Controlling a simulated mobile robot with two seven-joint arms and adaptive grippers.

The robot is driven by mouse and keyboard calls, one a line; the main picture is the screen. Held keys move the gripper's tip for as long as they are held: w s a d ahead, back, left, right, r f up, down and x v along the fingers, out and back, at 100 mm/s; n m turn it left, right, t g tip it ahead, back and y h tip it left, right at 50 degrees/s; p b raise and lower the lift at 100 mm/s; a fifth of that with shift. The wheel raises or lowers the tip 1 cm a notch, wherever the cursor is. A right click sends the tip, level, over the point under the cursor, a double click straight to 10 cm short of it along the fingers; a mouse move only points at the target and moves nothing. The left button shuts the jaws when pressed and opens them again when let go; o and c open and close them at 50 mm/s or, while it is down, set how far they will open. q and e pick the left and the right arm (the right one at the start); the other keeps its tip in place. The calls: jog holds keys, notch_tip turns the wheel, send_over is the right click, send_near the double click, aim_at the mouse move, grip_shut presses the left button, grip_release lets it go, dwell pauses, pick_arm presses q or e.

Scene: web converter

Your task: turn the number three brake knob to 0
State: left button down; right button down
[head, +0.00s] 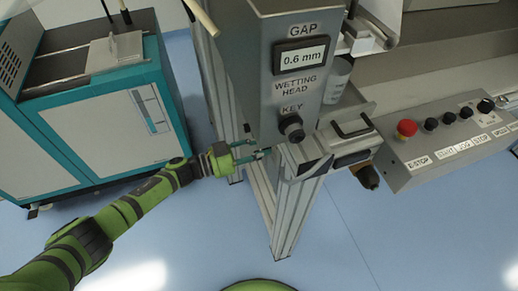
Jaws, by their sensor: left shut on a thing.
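My left gripper (262,153) comes in from the left with its teal fingers at the left side of the metal frame (290,205), below the wetting head box. It is shut on a small part there, which looks like a knob but is mostly hidden by the fingers. A small dark knob-like part (247,128) sits just above the fingers. No number or 0 mark can be read on either. My right gripper is not in view.
The grey wetting head box (262,50) has a gap display (301,57) reading 0.6 mm and a black key knob (291,127). A button panel with a red E-stop (407,128) is at right. A teal cabinet (45,150) stands left. Blue floor lies between.

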pick_arm(q)
jog(key=c, duration=0.9)
grip_release()
jog(key=shift+w+a+f, duration=0.1)
jog(key=shift+w+f, duration=0.05)
jog(key=shift+w, duration=0.05)
jog(key=shift+s, duration=0.1)
jog(key=v, duration=1.2)
